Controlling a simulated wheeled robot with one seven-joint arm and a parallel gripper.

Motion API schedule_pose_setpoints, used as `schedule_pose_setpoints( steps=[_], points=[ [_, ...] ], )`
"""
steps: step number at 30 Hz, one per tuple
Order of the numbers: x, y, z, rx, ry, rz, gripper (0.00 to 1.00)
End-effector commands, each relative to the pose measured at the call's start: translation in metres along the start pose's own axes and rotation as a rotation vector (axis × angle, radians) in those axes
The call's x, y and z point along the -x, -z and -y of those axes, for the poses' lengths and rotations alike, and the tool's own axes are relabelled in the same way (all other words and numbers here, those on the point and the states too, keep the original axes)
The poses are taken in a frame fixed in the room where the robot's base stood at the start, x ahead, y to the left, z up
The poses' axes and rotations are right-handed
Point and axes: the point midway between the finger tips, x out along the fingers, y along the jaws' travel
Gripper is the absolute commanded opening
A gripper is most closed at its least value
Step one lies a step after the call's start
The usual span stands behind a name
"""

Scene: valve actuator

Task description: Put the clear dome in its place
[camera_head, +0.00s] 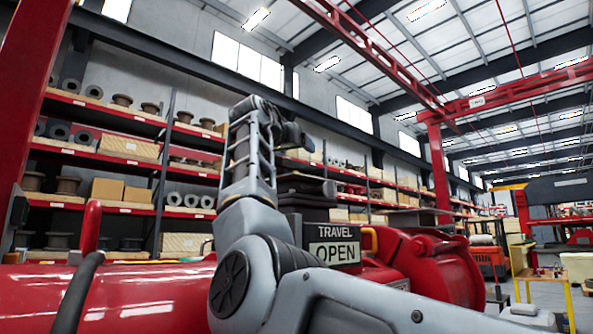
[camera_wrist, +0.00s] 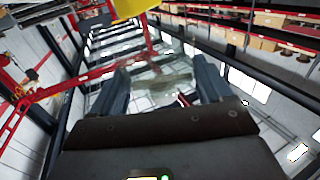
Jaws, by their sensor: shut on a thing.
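In the wrist view my gripper (camera_wrist: 161,68) has its two dark fingers on either side of a see-through, greyish shape, the clear dome (camera_wrist: 163,84). It is shut on the dome, whose outline is faint against the roof and shelves behind. In the head view my grey arm rises in front of the red actuator (camera_head: 440,265) and bends over at the top. The gripper and dome cannot be made out there. A black stepped block stands above the TRAVEL OPEN indicator (camera_head: 334,245), right behind my arm. I cannot see the dome's seat clearly.
Red pipework (camera_head: 130,300) lies at the lower left, with an upright red lever (camera_head: 91,227). Shelves (camera_head: 130,190) of spools and boxes line the back. A yellow thing (camera_wrist: 128,8) is at the top edge of the wrist view. Open floor shows at the right.

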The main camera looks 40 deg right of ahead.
Motion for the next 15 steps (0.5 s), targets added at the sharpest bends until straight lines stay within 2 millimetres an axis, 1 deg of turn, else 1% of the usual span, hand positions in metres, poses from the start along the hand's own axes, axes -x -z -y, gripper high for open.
schedule_pose_setpoints(
  steps=[5, 10, 12, 15],
  points=[
    [0.0, -0.016, 0.001, 0.0, 0.0, 0.002, 0.43],
    [0.0, -0.04, 0.0, 0.001, 0.0, 0.001, 0.43],
    [0.0, -0.046, 0.0, 0.0, 0.0, 0.001, 0.43],
    [0.0, -0.049, -0.001, 0.0, -0.001, 0.001, 0.43]
  ],
)
